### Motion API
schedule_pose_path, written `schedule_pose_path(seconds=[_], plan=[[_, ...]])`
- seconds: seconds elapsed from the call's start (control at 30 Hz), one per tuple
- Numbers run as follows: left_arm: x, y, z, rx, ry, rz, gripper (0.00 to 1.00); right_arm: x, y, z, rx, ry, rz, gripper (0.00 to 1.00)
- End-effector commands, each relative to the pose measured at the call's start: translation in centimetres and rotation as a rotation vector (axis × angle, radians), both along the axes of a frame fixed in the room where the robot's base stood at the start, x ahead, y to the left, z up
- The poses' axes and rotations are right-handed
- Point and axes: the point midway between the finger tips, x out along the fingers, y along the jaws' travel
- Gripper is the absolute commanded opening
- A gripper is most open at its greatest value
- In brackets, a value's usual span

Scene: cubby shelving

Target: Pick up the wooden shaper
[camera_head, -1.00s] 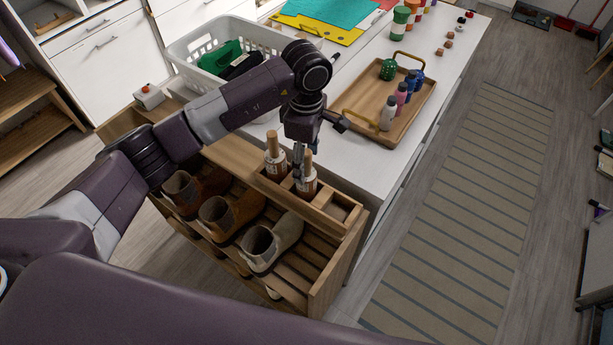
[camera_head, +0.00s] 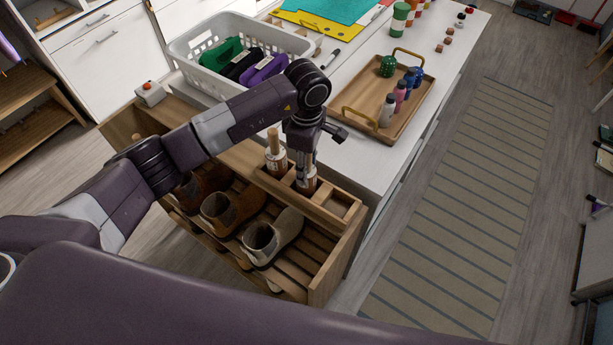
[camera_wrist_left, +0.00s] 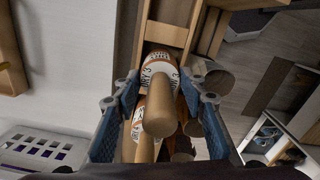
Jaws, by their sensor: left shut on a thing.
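Two wooden shapers with labelled brown bodies and pale handles stand upright in the compartment strip on top of the wooden rack. My left gripper (camera_head: 306,162) reaches down over the right-hand wooden shaper (camera_head: 306,183) and is shut on it. That shaper still sits in its compartment, and its handle is mostly hidden by the gripper in the head view. In the left wrist view its handle (camera_wrist_left: 160,112) lies between the two fingers. The other wooden shaper (camera_head: 275,155) stands just to the left, free of the gripper. My right gripper is not in view.
Several boots, one a tan boot (camera_head: 272,238), stand on the slatted rack below the strip. Behind are a white basket (camera_head: 190,62) and a wooden tray (camera_head: 375,122) with bottles on the white counter. Empty compartments (camera_head: 338,204) lie to the right.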

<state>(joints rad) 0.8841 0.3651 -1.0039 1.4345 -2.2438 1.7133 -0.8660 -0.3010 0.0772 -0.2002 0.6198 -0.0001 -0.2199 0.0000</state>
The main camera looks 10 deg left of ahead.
Motion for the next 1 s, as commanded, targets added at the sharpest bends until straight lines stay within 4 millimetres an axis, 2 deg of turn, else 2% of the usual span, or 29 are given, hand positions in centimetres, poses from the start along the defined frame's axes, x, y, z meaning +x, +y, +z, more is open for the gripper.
schedule_pose_path(seconds=[0.07, 0.37, 0.57, 0.77, 1.0], plan=[[0.0, 0.0, 0.0, 0.000, -0.001, 0.000, 0.00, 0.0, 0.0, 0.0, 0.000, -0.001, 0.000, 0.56], [0.1, 0.0, 0.2, 0.000, -0.002, 0.000, 0.00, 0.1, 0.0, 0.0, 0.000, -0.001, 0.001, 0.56], [0.2, 0.0, 1.3, -0.001, -0.004, 0.000, 0.00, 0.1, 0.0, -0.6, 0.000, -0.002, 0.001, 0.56], [0.3, 0.0, 4.8, -0.001, -0.009, 0.000, 0.00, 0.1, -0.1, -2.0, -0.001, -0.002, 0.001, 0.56], [0.3, 0.0, 11.4, -0.001, -0.011, -0.001, 0.00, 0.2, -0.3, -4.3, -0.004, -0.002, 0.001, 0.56]])
